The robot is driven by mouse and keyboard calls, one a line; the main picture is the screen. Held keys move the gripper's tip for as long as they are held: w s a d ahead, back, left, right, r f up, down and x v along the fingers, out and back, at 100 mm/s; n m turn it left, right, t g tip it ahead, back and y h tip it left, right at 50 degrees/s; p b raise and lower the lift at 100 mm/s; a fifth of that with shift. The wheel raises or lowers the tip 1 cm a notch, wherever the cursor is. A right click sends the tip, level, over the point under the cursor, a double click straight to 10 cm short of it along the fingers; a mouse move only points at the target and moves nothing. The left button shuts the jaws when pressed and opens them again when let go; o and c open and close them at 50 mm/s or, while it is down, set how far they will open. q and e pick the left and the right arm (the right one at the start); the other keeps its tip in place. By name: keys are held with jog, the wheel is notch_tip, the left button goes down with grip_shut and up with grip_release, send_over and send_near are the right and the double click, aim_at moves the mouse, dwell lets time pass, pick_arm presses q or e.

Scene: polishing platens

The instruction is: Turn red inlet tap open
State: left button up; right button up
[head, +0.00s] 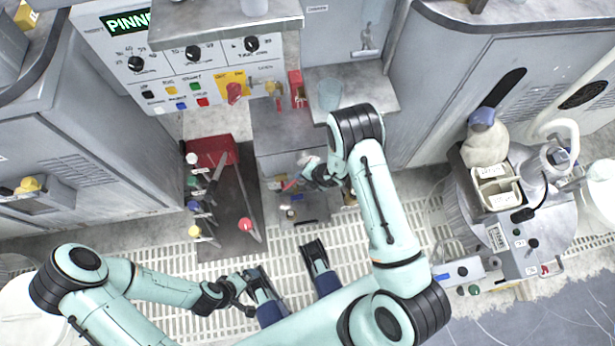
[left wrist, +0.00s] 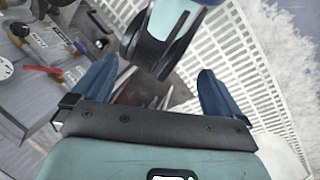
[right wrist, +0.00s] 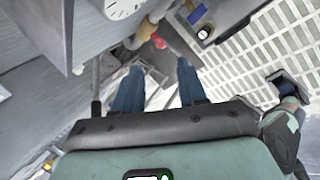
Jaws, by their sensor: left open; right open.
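The red tap (right wrist: 158,41) shows in the right wrist view on a brass fitting (right wrist: 145,28) below a pipe and round gauge. In the head view the red tap (head: 289,185) is small, just left of my right gripper (head: 303,181). My right gripper is open and empty; in its wrist view the fingers (right wrist: 159,82) point towards the tap, which appears beyond and between the tips, apart from them. The tap's exact handle angle is hard to tell. My left gripper (head: 242,284) is open and empty, low over the grating and away from the tap.
A dark board (head: 228,222) with coloured knobs and tools lies left of the tap. A control panel (head: 190,72) with a red knob stands behind. Grey cabinets flank the right arm. A round machine (head: 540,235) stands at the right. White floor grating (head: 350,228) is open in front.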

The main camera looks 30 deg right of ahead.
jog(key=shift+s+d+r, duration=0.1)
jog(key=shift+s+r, duration=0.1)
jog(key=shift+r, duration=0.15)
